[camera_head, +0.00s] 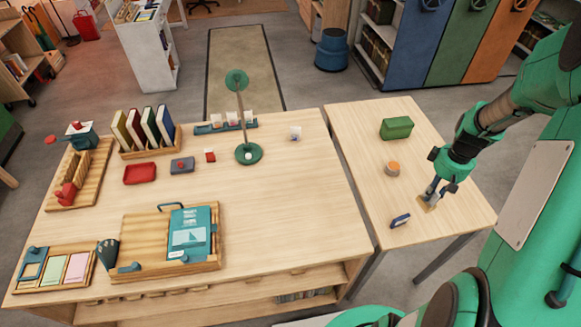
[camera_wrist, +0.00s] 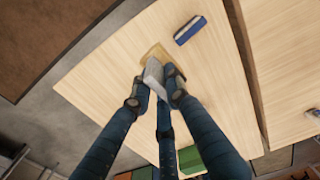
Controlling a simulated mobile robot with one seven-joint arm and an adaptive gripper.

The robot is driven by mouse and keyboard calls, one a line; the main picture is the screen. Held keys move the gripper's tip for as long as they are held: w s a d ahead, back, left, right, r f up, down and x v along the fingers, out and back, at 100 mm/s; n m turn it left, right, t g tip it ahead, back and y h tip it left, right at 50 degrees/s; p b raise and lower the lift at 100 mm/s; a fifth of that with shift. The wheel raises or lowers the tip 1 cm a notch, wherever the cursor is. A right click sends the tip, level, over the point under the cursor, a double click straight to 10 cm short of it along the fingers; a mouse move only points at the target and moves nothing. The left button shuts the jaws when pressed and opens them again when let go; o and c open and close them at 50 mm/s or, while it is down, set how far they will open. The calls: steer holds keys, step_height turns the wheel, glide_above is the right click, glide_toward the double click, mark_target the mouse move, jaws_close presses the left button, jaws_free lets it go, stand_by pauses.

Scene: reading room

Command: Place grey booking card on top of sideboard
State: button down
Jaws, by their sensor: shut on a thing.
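My gripper (camera_head: 433,193) is low over the front right part of the smaller side table (camera_head: 365,130), which I take to be the sideboard. In the wrist view my gripper (camera_wrist: 158,88) is shut on the grey booking card (camera_wrist: 153,72), which sticks out tilted between the fingers. A small tan wooden block (camera_wrist: 156,53) lies on the tabletop just beyond the card, and also shows under the fingertips in the head view (camera_head: 425,206). I cannot tell whether the card touches the block or the table.
A blue block (camera_head: 400,220), an orange-topped round thing (camera_head: 393,168) and a green box (camera_head: 397,128) stand on the side table. The large table (camera_head: 300,210) at left holds books, trays and a green lamp (camera_head: 249,153). A narrow gap separates the tables.

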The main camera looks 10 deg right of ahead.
steer(key=w+a+n+p, duration=0.1)
steer(key=w+a+n, duration=0.65)
steer(key=a, duration=0.45)
steer(key=w+a+n+p, duration=0.1)
steer(key=w+a+n, duration=0.65)
steer(key=a, duration=0.35)
steer(key=w+a+n+p, duration=0.2)
steer(key=a+n, duration=1.2)
steer(key=a, duration=1)
steer(key=shift+s+f, duration=0.15)
steer(key=shift+f, duration=2.45)
steer(key=w+a+f+b, duration=0.1)
steer(key=w+a, duration=0.2)
steer(key=w, duration=1.2)
steer(key=shift+w+f, duration=0.25)
steer(key=shift+w, duration=0.1)
steer(key=shift+a, duration=0.1)
